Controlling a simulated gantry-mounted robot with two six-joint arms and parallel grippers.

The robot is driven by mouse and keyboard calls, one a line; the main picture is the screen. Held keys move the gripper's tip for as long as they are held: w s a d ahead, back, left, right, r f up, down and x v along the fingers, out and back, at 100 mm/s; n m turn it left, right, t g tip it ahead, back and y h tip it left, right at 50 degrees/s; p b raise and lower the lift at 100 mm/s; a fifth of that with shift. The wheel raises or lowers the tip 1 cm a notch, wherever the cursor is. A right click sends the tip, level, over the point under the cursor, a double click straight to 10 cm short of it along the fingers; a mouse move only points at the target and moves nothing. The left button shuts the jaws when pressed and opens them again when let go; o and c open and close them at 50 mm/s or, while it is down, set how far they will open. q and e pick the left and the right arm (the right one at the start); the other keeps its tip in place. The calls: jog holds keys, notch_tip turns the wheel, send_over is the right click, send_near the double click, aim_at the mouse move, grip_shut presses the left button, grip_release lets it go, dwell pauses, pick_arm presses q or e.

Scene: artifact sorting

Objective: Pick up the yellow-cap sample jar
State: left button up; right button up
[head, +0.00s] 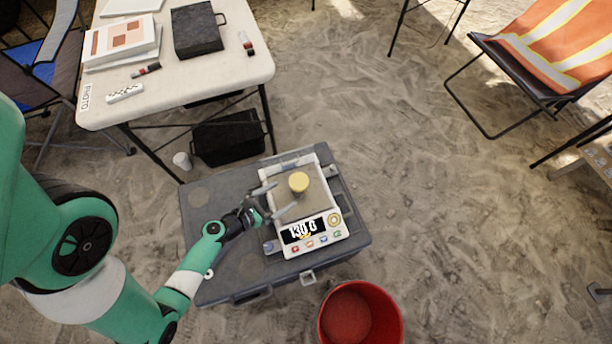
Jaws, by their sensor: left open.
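The yellow-cap sample jar (299,182) stands on the pan of a white digital scale (333,240); from above mostly its round yellow cap shows. The scale's display reads about 130 g. The scale rests on a grey hard case (352,222). My left gripper (280,199) is open, just left of and a little below the jar in the picture, with its fingers pointing toward it. I see nothing between the fingers. I cannot tell its exact height above the pan. My right gripper is not in view.
A red bucket (391,310) stands on the sand in front of the case. A white table (205,93) at the upper left carries papers, a black box (197,30) and markers. A folding chair (555,45) stands at the upper right. The sand to the right is open.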

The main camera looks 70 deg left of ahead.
aim_at(305, 182)
pick_arm(q)
jog(key=b+x, duration=0.3)
jog(key=x, duration=0.9)
jog(key=shift+r, duration=0.15)
jog(key=shift+s, duration=0.15)
